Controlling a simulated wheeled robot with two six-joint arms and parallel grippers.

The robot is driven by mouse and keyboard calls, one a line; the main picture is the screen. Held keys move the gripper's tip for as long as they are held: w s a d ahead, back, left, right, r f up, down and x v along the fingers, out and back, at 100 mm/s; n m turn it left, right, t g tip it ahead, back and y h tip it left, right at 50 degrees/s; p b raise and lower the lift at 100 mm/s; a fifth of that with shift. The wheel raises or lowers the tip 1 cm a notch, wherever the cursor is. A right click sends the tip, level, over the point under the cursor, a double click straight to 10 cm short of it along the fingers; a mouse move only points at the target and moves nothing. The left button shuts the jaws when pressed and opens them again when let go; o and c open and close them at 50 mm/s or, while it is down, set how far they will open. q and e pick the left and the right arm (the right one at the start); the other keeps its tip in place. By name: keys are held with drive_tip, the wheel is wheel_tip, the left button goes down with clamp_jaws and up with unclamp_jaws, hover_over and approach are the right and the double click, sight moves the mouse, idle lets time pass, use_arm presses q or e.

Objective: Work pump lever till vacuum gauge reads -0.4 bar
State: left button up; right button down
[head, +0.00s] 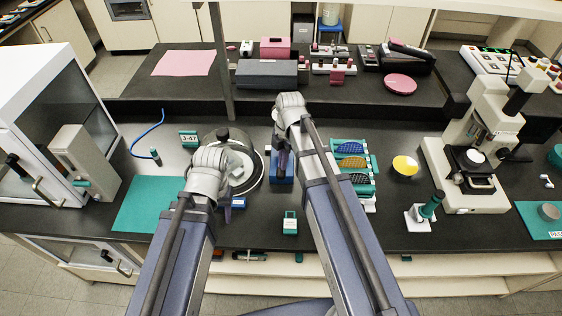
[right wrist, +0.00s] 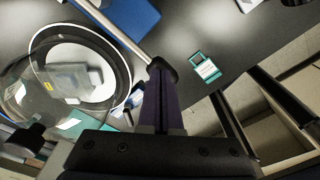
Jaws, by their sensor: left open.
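The pump's blue base (head: 283,182) stands on the dark bench, right of a clear dome on a round plate (head: 258,180). In the right wrist view, its metal lever (right wrist: 128,40) slants in from the upper left to a black grip (right wrist: 160,70). My right gripper (head: 283,158) points down over the base, and its close-set fingers (right wrist: 158,80) meet that grip. The contact is partly hidden. My left gripper (head: 210,160) is open beside the dome, its fingers mostly hidden by its wrist. I cannot make out a readable vacuum gauge.
A teal-and-white case (head: 290,224) lies near the front edge. A rack of coloured discs (head: 352,163) stands right of the pump, a teal-handled stand (head: 420,217) beyond it. A teal mat (head: 148,203) lies at left. A microscope (head: 475,150) stands at right.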

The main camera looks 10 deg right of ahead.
drive_tip(key=d, duration=0.1)
drive_tip(key=w+d+r+p, duration=0.1)
drive_tip(key=shift+w+d, duration=0.1)
drive_tip(key=shift+d, duration=0.3)
wheel_tip(320, 180, up, 8)
drive_tip(key=p, duration=0.7)
drive_tip(key=shift+w+d+f+p, duration=0.15)
drive_tip(key=shift+d+p, duration=0.2)
idle(0.4)
